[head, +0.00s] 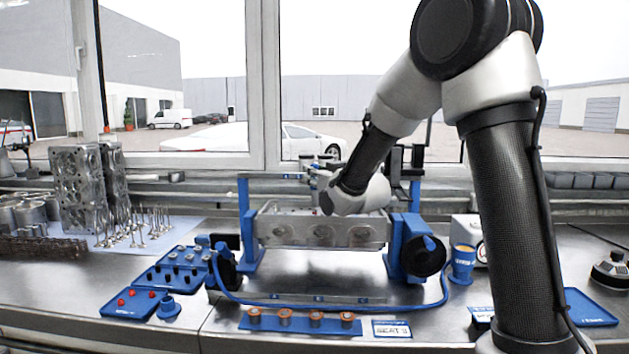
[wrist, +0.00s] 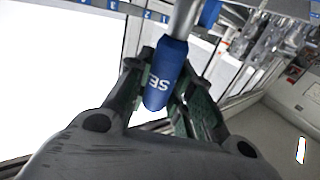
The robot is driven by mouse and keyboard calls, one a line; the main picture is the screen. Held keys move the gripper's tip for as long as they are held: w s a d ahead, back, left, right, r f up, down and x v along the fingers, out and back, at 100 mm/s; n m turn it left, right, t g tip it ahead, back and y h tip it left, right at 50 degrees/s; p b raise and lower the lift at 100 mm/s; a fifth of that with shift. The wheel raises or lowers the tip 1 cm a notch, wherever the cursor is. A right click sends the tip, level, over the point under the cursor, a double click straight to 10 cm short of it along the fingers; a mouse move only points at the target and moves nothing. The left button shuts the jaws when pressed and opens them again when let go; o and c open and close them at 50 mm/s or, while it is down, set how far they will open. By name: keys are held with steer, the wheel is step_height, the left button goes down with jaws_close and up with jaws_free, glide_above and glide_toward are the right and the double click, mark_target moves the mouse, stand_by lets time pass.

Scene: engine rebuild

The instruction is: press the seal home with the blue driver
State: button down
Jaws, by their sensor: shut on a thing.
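In the wrist view my gripper (wrist: 167,68) is shut around the blue driver (wrist: 161,88), a blue handle with white letters partly readable as "SE". Its bare metal shaft (wrist: 185,18) runs away from the fingers to the top edge. In the head view my wrist (head: 358,192) is over the back of the grey cylinder head (head: 320,232), which is held in a blue stand (head: 250,228). My arm hides the fingers and the driver there. I cannot make out the seal on the head, nor whether the driver touches anything.
A blue strip with several orange-topped pieces (head: 284,318) lies in front of the stand. Blue trays with red (head: 112,310) and dark pieces (head: 150,280) are at left, near upright valves (head: 135,238). A blue cup (head: 463,264) and blue tray (head: 588,310) are at right.

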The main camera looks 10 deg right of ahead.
steer(key=shift+r, duration=2.15)
steer(key=shift+r, duration=1.5)
